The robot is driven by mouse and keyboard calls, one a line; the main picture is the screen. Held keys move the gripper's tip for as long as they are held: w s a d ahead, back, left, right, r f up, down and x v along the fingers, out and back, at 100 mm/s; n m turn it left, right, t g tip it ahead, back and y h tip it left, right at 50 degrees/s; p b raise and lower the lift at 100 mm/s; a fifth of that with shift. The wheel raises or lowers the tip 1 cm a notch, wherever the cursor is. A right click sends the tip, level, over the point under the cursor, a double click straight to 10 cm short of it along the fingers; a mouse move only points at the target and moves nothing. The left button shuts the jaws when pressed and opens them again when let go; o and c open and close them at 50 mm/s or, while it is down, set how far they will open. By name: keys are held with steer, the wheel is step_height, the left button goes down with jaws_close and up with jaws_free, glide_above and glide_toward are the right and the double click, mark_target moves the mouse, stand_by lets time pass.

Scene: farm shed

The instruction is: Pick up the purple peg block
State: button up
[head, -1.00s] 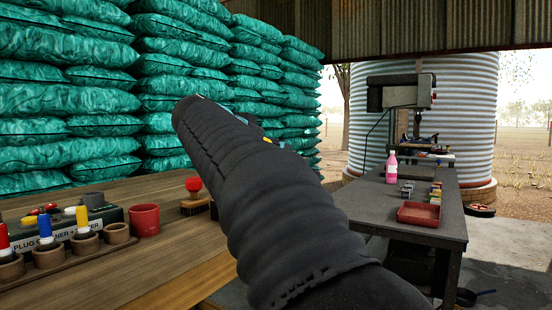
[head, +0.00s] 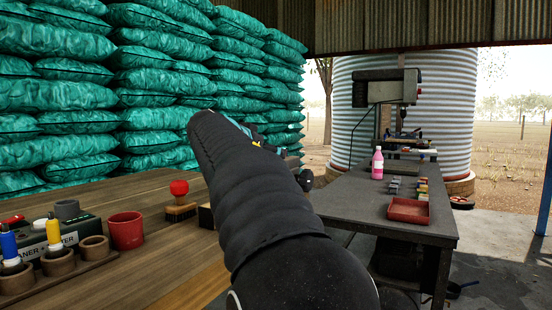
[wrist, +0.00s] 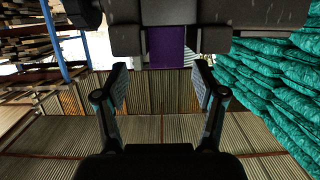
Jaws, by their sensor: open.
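In the wrist view a flat purple patch (wrist: 167,48) shows at the top middle, in a gap between dark grey and black parts. I cannot tell whether it is the purple peg block. My gripper (wrist: 161,66) is open, with its two fingers apart and nothing held between them. The purple patch lies beyond the fingertips. In the head view my black-sleeved arm hides most of my gripper; a small part (head: 305,178) shows to its right. I cannot make out a purple block in the head view.
A wooden bench at left holds a red cup (head: 126,230), a red-knobbed stamp (head: 179,187) and a peg rack. A grey bench (head: 345,205) at right bears a red tray (head: 408,210), a pink bottle (head: 377,163), small blocks (head: 421,190) and a drill press (head: 388,90). Green sacks (head: 60,80) rise behind.

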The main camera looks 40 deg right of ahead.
steer(key=w+d, duration=0.1)
steer(key=d, duration=0.1)
steer(key=w+d+p, duration=0.1)
steer(key=d, duration=0.1)
steer(key=shift+w+d+p, duration=0.1)
steer(key=shift+w+p, duration=0.1)
steer(key=shift+p, duration=0.1)
steer(key=shift+w+d, duration=0.15)
steer(key=shift+d, duration=0.1)
steer(key=c, duration=1.3)
jaws_close()
